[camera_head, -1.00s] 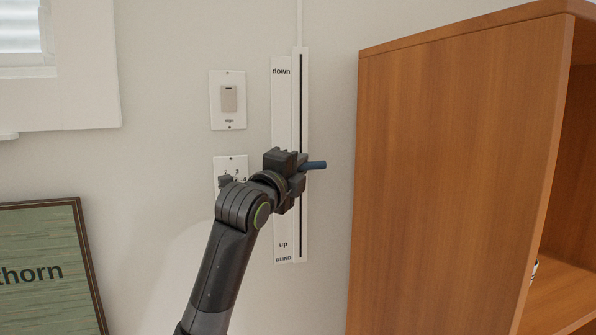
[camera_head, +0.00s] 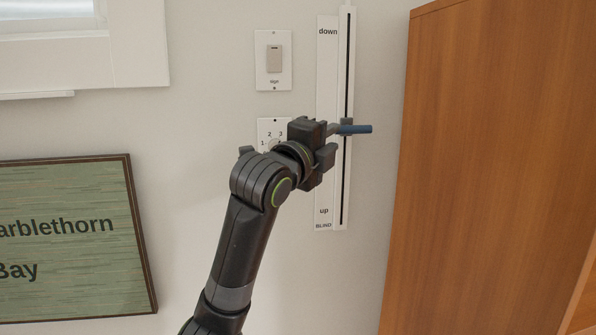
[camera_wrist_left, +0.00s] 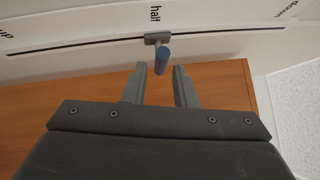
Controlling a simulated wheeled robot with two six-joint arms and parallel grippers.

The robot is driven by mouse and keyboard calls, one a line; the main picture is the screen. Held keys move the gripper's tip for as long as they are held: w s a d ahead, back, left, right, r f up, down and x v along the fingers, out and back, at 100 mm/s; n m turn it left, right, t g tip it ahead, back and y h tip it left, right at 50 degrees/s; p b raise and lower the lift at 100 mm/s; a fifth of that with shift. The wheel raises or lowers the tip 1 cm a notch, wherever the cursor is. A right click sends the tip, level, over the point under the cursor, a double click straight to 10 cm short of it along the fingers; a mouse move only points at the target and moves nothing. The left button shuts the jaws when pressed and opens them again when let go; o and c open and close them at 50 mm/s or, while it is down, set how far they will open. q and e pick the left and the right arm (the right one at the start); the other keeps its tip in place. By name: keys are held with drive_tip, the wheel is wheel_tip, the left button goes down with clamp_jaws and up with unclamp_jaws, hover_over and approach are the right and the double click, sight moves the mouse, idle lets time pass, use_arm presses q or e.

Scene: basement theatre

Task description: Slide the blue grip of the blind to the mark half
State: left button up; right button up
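The blue grip (camera_head: 356,129) sticks out from a small grey slider on the blind's slotted track (camera_head: 345,190), about midway between "down" and "up". In the left wrist view the blue grip (camera_wrist_left: 162,60) and its slider (camera_wrist_left: 157,38) sit beside the word "half" (camera_wrist_left: 155,14), nearly in line with it. My left gripper (camera_head: 333,143) is just left of the grip in the head view and hides the "half" label there. In the wrist view its fingers (camera_wrist_left: 159,68) are apart, with the grip's end between the tips and gaps on both sides. My right gripper is not in view.
A wooden shelf unit (camera_head: 480,150) stands right of the track. A switch plate (camera_head: 273,60) and a partly covered numbered dial plate (camera_head: 265,128) are left of it. A framed green sign (camera_head: 70,240) hangs lower left, under a window (camera_head: 60,20).

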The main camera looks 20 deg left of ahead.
use_arm(q)
drive_tip(key=b+v, duration=0.3)
drive_tip(key=v, duration=0.8)
drive_tip(key=shift+b, duration=0.35)
